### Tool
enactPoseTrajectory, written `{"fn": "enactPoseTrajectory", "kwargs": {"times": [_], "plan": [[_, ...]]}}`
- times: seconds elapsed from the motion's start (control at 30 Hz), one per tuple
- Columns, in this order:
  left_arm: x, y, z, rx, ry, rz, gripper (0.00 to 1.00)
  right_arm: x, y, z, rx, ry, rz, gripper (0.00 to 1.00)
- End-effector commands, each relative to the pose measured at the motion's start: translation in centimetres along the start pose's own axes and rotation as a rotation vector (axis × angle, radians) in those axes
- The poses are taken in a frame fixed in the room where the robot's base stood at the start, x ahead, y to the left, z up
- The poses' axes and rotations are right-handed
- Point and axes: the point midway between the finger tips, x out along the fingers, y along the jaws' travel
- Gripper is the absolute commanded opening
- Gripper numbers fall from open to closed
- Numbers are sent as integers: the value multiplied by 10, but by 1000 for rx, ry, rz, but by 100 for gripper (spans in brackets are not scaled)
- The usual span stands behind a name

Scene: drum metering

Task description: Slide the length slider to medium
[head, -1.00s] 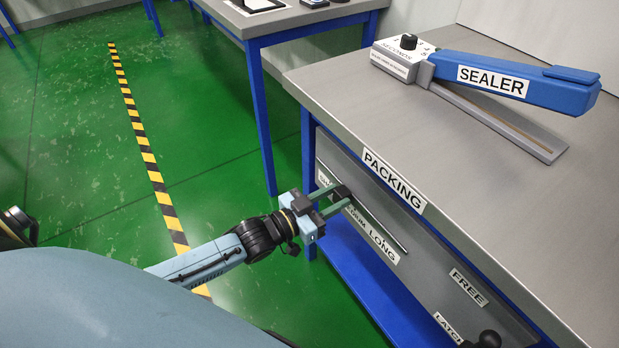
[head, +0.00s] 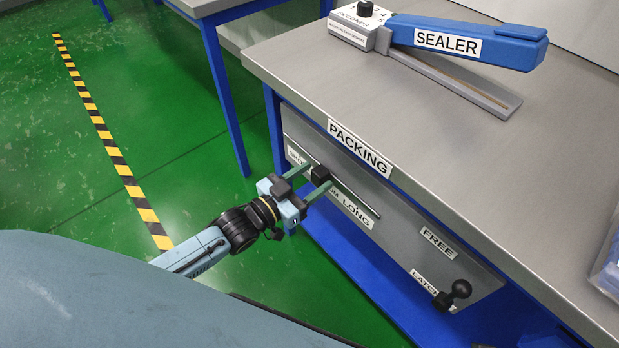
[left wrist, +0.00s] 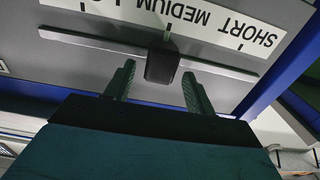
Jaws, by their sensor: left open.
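The length slider's black knob (head: 320,175) sits on a thin rail on the grey front panel of the packing bench. In the left wrist view the knob (left wrist: 163,66) has a pale pointer over the label strip (left wrist: 222,22), near the LONG end of the word MEDIUM. SHORT lies to the right there and LONG is partly cut off to the left. My left gripper (head: 307,182) is open, its two green fingers on either side of the knob. In the left wrist view the gripper (left wrist: 157,72) shows gaps beside the knob. My right gripper is out of view.
A blue sealer (head: 465,42) stands on the bench top (head: 420,120). A black ball knob (head: 460,289) sits lower right on the panel, near the FREE and LATCH labels. A clear bag or bin shows at the right edge. Green floor is open to the left.

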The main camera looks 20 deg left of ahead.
Motion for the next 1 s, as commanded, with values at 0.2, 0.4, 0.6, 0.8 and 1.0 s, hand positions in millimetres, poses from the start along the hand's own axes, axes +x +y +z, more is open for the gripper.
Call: {"fn": "enactPoseTrajectory", "kwargs": {"times": [0.2,0.4,0.6,0.8,1.0], "plan": [[-13,0,-1,0,-1,0,55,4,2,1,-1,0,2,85],[-54,0,-1,-1,-5,1,55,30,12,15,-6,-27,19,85],[-98,0,-1,-1,-5,0,55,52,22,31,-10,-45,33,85],[-126,0,-1,0,-2,0,55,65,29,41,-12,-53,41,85],[-134,0,0,1,0,0,55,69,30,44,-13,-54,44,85]]}}
